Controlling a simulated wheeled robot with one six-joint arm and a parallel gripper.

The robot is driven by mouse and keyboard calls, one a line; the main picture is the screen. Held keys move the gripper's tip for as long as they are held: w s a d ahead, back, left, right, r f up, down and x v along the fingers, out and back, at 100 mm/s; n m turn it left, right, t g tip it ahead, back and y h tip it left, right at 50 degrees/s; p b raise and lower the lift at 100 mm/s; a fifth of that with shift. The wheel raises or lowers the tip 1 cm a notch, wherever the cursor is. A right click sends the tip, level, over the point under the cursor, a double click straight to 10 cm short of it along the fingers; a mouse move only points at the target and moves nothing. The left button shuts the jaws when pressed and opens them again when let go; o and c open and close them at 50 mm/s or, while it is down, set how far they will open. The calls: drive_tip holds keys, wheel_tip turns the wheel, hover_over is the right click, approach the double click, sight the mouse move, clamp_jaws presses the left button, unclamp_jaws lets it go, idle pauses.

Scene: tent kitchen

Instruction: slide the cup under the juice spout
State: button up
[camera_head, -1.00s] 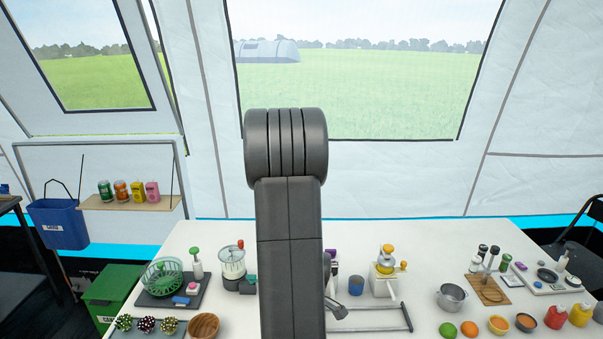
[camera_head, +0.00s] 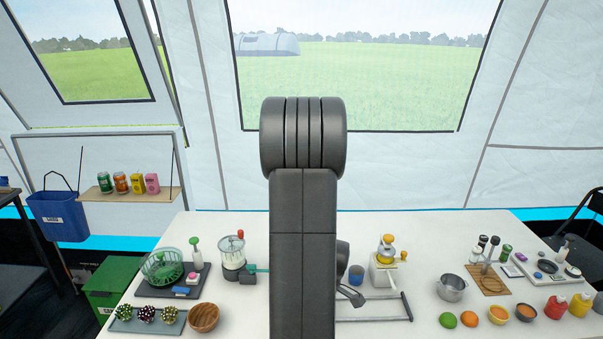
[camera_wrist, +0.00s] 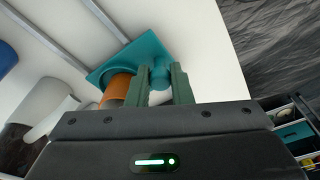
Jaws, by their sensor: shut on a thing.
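In the wrist view my gripper (camera_wrist: 161,78) is shut on the rounded teal knob (camera_wrist: 160,72) of a flat teal holder (camera_wrist: 135,54). An orange-brown cylinder, apparently the cup (camera_wrist: 119,88), sits against the holder just left of my fingers. Its lower part is hidden by my gripper body. In the head view the juicer (camera_head: 384,268), pale with a yellow top, stands right of my arm. The fingers, the holder and the orange-brown cup are hidden behind my arm there, and I cannot make out the spout.
A grey rail frame (camera_head: 408,307) lies in front of the juicer. A blue cup (camera_head: 356,275) stands left of the juicer. A metal pot (camera_head: 452,288) and a lime (camera_head: 448,320) are to the right. A blender-like jar (camera_head: 232,258) and wooden bowl (camera_head: 204,317) are left.

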drive_tip(key=shift+d+b, duration=1.1)
drive_tip(key=shift+d, duration=4.05)
drive_tip(key=shift+d+b, duration=0.6)
drive_tip(key=shift+d, duration=5.1)
drive_tip(key=o, duration=0.8)
drive_tip(key=shift+c, duration=0.2)
wheel_tip(320, 180, up, 7)
drive_tip(key=p, duration=0.4)
